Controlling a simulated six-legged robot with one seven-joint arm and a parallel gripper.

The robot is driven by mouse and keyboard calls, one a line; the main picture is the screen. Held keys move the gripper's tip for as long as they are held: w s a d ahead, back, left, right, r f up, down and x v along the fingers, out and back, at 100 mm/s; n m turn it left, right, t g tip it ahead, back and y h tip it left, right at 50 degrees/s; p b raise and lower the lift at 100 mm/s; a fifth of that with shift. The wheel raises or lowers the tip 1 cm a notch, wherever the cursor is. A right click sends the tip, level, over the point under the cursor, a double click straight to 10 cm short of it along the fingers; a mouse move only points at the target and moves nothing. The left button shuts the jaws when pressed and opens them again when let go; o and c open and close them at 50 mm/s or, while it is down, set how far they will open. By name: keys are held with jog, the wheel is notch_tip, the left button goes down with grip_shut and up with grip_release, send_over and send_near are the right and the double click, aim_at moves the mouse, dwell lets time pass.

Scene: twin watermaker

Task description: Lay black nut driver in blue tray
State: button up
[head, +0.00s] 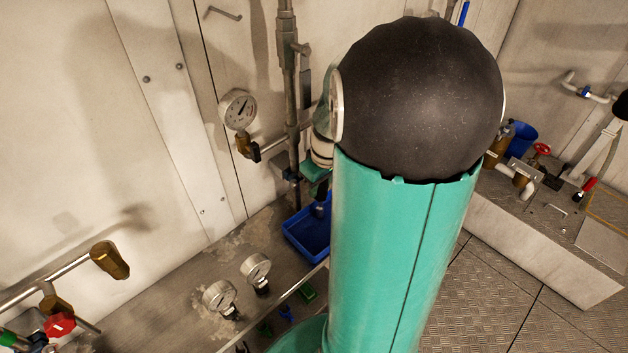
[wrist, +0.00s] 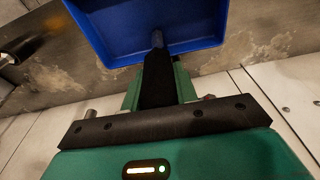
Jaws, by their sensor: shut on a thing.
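The blue tray (head: 296,238) sits on the metal bench in the head view, partly hidden behind my teal arm link. In the wrist view the blue tray (wrist: 110,35) fills the top middle. My gripper (wrist: 158,88) is shut on the black nut driver (wrist: 157,78), which lies between its green fingers. The driver's narrower end points up the picture and overlaps the tray's floor. In the head view the driver (head: 319,208) hangs down from my gripper in front of the tray. I cannot tell whether the driver touches the tray.
A vertical pipe (head: 288,80) and a wall gauge (head: 238,109) are behind. Another bench with a blue cup (head: 522,138) is at right.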

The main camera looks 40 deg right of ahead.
jog(key=shift+w+f, duration=0.1)
jog(key=shift+w, duration=0.1)
jog(key=shift+s, duration=0.1)
jog(key=shift+f, duration=0.15)
jog(key=o, duration=0.9)
jog(key=r, duration=0.4)
jog(key=s+r, duration=0.1)
jog(key=r, duration=0.7)
jog(key=shift+s+r, duration=0.1)
jog(key=shift+s, duration=0.3)
